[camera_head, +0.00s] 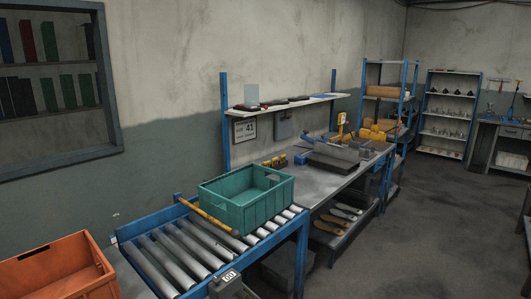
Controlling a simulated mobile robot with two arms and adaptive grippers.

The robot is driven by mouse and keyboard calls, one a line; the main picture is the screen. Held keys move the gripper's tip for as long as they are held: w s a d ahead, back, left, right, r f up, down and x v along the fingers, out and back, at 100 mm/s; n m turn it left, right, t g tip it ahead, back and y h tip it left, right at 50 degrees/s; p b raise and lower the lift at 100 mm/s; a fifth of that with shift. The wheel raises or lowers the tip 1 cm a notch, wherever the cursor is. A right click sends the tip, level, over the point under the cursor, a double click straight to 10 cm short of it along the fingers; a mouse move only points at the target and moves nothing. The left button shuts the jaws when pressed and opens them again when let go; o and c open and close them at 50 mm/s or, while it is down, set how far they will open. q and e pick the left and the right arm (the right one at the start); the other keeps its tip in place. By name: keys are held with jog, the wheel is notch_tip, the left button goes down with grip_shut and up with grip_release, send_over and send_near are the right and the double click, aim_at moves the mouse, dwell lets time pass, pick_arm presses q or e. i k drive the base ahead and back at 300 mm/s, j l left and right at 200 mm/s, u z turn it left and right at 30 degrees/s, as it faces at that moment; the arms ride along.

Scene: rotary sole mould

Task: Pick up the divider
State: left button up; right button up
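I cannot make out with certainty which thing is the divider. Neither of my grippers is in view.
A yellow bar (208,216) lies across the rollers beside the crate. An orange crate (60,270) is at the lower left. The workbench (305,178) holds grey and yellow equipment. Shoe soles (333,220) lie on its lower shelf. The floor (430,225) at right is clear.

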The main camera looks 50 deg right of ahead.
aim_at(331, 149)
jog(key=z, duration=2.05)
jog(key=u, duration=2.05)
jog(key=i+l, duration=0.1)
jog(key=l, duration=1.45)
jog(key=i+l, duration=0.15)
jog(key=l, duration=1.4)
jog(key=i+l, duration=0.15)
jog(key=l, duration=1.4)
jog(key=i+l, duration=0.15)
jog(key=l, duration=0.65)
